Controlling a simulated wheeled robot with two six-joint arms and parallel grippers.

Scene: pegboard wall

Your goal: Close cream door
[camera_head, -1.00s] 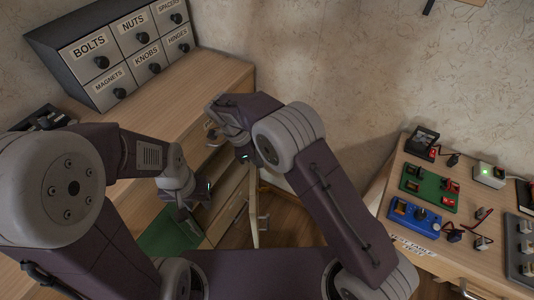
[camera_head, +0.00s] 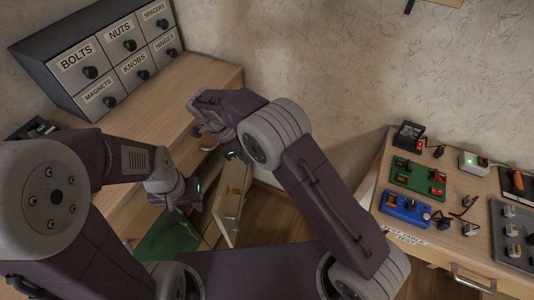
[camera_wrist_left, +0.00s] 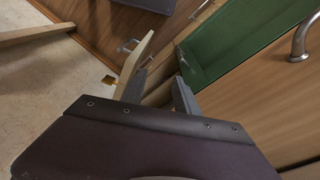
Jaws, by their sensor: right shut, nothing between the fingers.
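The cream door (camera_head: 229,208) stands ajar on the front of the wooden cabinet, below the worktop, and is seen steeply from above. In the left wrist view its pale panel (camera_wrist_left: 139,62) stands just beyond my left finger. My left gripper (camera_head: 187,196) is beside the door, on its left in the head view. Its two fingers (camera_wrist_left: 160,92) are apart with nothing clearly held between them; whether one touches the door I cannot tell. My right gripper (camera_head: 226,146) is shut and empty, above the cabinet front near the worktop edge. My arms hide part of the cabinet front.
A green-lined drawer (camera_head: 168,240) sticks out left of the door. A labelled drawer unit (camera_head: 112,60) stands on the worktop (camera_head: 190,85). At right is a bench with switch boards (camera_head: 405,207) and a drawer handle (camera_head: 470,278). Floor shows between cabinet and bench.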

